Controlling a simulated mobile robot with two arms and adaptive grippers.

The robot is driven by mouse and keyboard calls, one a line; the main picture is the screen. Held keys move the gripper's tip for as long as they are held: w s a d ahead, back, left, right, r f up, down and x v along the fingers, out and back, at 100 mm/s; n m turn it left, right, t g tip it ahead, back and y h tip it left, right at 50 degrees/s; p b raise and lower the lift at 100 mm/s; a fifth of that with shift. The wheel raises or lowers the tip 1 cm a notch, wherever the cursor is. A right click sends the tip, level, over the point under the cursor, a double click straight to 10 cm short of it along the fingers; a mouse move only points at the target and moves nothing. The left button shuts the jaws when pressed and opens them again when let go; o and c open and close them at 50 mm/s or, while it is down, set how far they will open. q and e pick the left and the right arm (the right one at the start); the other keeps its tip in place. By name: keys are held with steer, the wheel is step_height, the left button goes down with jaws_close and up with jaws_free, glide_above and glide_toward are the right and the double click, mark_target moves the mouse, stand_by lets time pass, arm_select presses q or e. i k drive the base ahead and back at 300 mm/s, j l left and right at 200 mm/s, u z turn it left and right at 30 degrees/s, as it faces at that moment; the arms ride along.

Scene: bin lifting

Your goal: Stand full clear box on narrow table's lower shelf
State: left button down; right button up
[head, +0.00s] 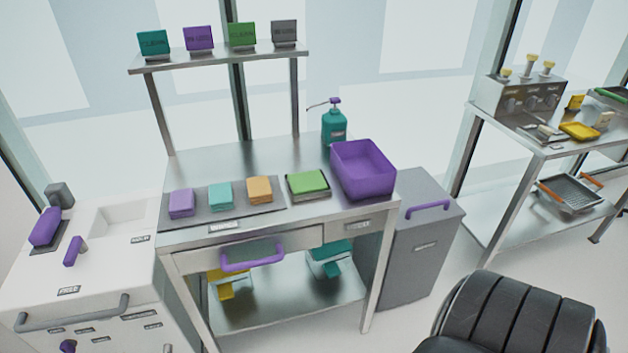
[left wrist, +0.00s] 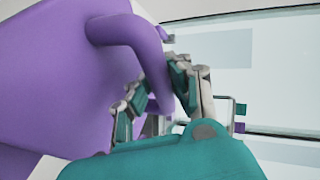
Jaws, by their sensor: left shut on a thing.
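In the left wrist view my left gripper (left wrist: 160,80) is shut on the curved handle (left wrist: 138,38) of a large purple container (left wrist: 65,85). Its fingers lie on both sides of the handle, and the contents cannot be seen. No clear box shows in either view. In the head view a metal table (head: 540,150) stands at the right; its lower shelf (head: 505,218) holds a dark tray with orange handles (head: 575,193). I cannot tell whether this is the narrow table. Neither gripper shows in the head view.
A workbench (head: 235,170) stands mid-view with a purple open bin (head: 363,170), teal pump bottle (head: 334,125) and colored pads. A grey cabinet (head: 425,245) stands at its right. A black chair (head: 520,315) is in front. The right table's lower shelf has bare room left of the tray.

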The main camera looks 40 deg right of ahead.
mark_target(281, 281)
steer(key=z, duration=0.4)
steer(key=l+z, duration=0.15)
steer(key=z, duration=0.25)
steer(key=k+z, duration=0.1)
steer(key=z, duration=0.3)
steer(key=l+z, duration=0.15)
steer(key=z, duration=0.25)
